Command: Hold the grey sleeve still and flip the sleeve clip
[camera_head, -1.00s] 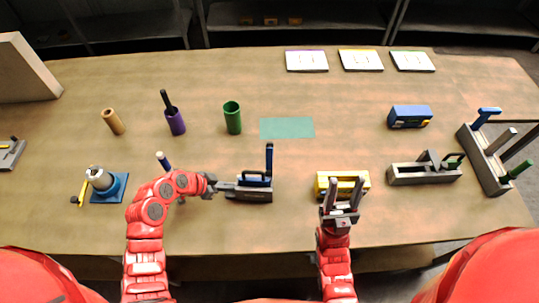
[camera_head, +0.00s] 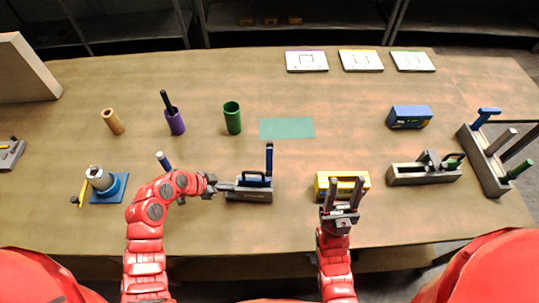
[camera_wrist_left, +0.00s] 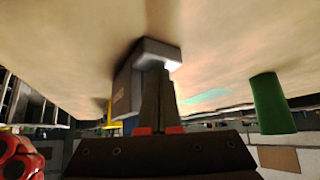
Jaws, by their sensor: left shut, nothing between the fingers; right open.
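A grey sleeve (camera_head: 250,196), a long low grey body, stands in the middle of the table with a blue part in its top. A dark blue upright lever (camera_head: 269,160) rises at its right end; I take this for the clip. My left gripper (camera_head: 231,187) is shut and empty, its fingertips at the sleeve's left end; I cannot tell if they touch. The left wrist view shows the shut fingers (camera_wrist_left: 157,85) in front of the grey sleeve (camera_wrist_left: 128,80), hiding part of it. My right gripper (camera_head: 346,184) is open and empty, over the yellow block.
The yellow block (camera_head: 322,183) is right of the sleeve. Another grey holder (camera_head: 405,176) and a blue block (camera_head: 410,112) are farther right. Green (camera_head: 233,118) and purple (camera_head: 176,122) cups stand behind. A teal mat (camera_head: 287,128) lies flat with clear table around it.

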